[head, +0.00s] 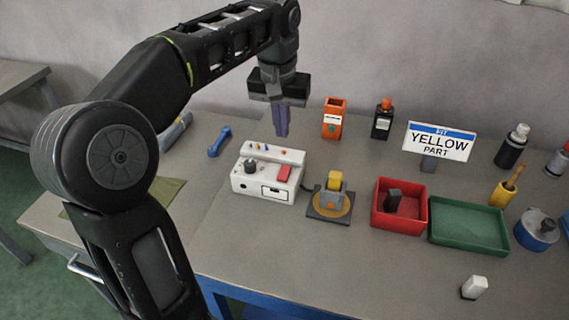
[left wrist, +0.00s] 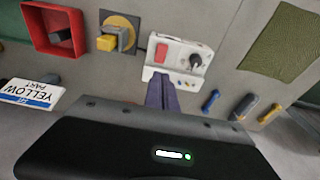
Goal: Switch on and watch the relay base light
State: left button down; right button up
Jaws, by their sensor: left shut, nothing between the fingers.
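A white control box (head: 268,176) sits on the bench with a red rocker switch (head: 284,173), a black knob (head: 250,166) and small coloured lights along its back edge. It also shows in the left wrist view (left wrist: 178,57). Right of it stands a grey base with a yellow block (head: 335,181) on an orange disc; which part is the relay base light I cannot tell. My left gripper (head: 282,134), with purple fingers, is shut and empty. It points down above the back of the white box. My right gripper is not in view.
A red tray (head: 424,217) holding a black block and a green tray (head: 468,226) lie to the right. A "YELLOW PART" sign (head: 439,141), an orange holder (head: 334,119) and a black bottle (head: 382,119) stand behind. A blue tool (head: 219,142) lies left.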

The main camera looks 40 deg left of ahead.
aim_at(285, 169)
pick_arm(q)
jog(key=f, duration=0.4)
jog(key=w+f, duration=0.1)
jog(key=f, duration=0.3)
jog(key=f+p, duration=0.1)
jog(key=f, duration=0.3)
jog(key=shift+w+a, duration=0.3)
jog(key=shift+w, duration=0.1)
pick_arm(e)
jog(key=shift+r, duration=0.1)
pick_arm(q)
jog(key=shift+r, duration=0.1)
